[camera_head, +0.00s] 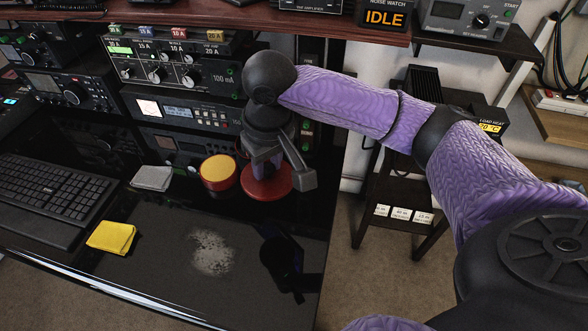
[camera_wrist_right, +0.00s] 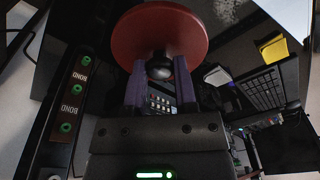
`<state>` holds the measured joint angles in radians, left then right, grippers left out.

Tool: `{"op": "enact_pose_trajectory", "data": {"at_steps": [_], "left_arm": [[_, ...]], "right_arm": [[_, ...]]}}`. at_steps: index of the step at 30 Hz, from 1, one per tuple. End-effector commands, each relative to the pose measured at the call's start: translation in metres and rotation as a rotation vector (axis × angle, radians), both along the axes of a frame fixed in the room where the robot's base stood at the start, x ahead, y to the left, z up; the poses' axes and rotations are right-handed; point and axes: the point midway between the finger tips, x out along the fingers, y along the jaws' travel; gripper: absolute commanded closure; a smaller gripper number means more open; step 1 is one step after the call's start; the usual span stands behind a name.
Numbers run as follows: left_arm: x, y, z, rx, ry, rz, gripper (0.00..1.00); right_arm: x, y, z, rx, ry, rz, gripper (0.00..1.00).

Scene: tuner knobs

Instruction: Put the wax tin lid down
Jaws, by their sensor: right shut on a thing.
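The round red wax tin lid (camera_head: 277,186) is over the black glossy desk, just right of the open wax tin (camera_head: 218,187), a red tin with yellow wax. My right gripper (camera_head: 262,166) points down and is shut on the lid's dark knob. The right wrist view shows the lid (camera_wrist_right: 160,22) broadside beyond the purple fingers (camera_wrist_right: 160,80), with the knob between them. I cannot tell whether the lid touches the desk. My left gripper is not in view.
A grey cloth (camera_head: 152,178), a yellow cloth (camera_head: 111,237) and a keyboard (camera_head: 55,188) lie to the left. A pale powdery patch (camera_head: 212,252) marks the front of the desk (camera_head: 170,290). Radio units (camera_head: 185,112) stand behind.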

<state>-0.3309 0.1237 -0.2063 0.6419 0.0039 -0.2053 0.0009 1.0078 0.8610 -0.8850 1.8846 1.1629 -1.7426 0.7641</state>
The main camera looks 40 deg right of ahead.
Motion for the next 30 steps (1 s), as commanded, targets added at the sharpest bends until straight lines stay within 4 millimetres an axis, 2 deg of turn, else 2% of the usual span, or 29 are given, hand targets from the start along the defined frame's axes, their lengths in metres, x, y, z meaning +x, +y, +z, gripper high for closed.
{"op": "enact_pose_trajectory", "data": {"at_steps": [1, 3, 6, 12, 25, 27, 30], "left_arm": [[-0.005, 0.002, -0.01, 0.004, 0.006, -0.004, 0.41], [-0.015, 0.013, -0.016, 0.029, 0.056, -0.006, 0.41], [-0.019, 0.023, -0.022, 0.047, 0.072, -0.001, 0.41], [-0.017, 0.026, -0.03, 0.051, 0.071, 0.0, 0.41], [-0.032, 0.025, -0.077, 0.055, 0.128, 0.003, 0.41], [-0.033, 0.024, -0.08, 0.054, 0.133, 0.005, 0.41], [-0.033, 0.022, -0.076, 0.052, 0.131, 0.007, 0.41]], "right_arm": [[0.005, -0.008, -0.017, -0.002, 0.007, 0.001, 1.0], [0.012, -0.02, -0.029, -0.003, 0.005, 0.013, 1.0], [0.021, -0.038, -0.043, -0.011, 0.002, 0.029, 1.0], [0.03, -0.062, -0.063, -0.023, -0.005, 0.054, 1.0], [0.029, -0.062, -0.155, -0.026, 0.0, 0.057, 1.0], [0.03, -0.062, -0.162, -0.026, -0.004, 0.057, 1.0], [0.03, -0.062, -0.158, -0.025, -0.007, 0.057, 1.0]]}}
